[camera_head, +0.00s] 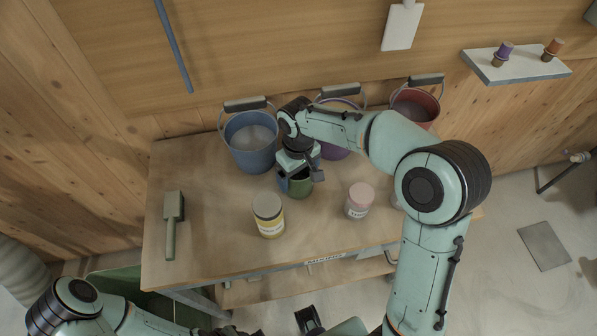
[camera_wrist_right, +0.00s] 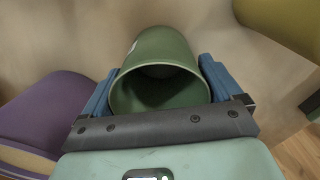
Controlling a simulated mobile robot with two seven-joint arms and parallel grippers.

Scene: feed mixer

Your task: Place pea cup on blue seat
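The green cup (camera_head: 299,185), which I take as the pea cup, is at the middle of the wooden table in the head view. In the right wrist view the green cup (camera_wrist_right: 160,75) has its open mouth facing the camera and a bit of white label on its side. My right gripper (camera_head: 299,180) has a blue finger on each side of the cup and appears shut on it; I cannot tell whether the cup touches the table. My left arm enters at the bottom left; its fingers do not show clearly. I cannot make out a blue seat.
On the wooden table (camera_head: 215,235) stand a blue bucket (camera_head: 250,146), a purple bucket (camera_head: 336,151), a red bucket (camera_head: 424,102), a yellow-labelled jar (camera_head: 268,215) and a pink-lidded jar (camera_head: 358,201). A green tool (camera_head: 172,222) lies left. A wall shelf (camera_head: 515,67) holds two small cups.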

